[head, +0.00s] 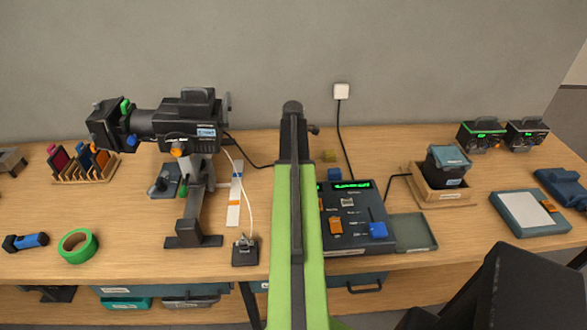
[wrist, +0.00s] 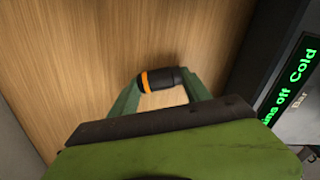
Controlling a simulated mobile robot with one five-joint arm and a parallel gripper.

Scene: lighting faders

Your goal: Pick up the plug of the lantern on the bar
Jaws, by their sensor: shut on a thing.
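The lantern (head: 165,125) is a black fixture held by a clamp on a dark stand (head: 193,225) at the left of the bench in the head view. A dark cable runs from its rear to the right and passes behind my arm. In the wrist view a short black plug with an orange band (wrist: 158,80) lies across between the green fingers of my gripper (wrist: 163,83). The gripper is shut on it, with wood behind. In the head view my arm hides the gripper and plug. The plug's cable cannot be made out in the wrist view.
A desk with faders and a green display (head: 355,215) stands right of my arm; its display (wrist: 290,85) shows at the wrist view's right. A wall socket (head: 341,91), a wooden box with a dark unit (head: 445,165), green tape (head: 77,246) and a flat grey tray (head: 413,232) are around.

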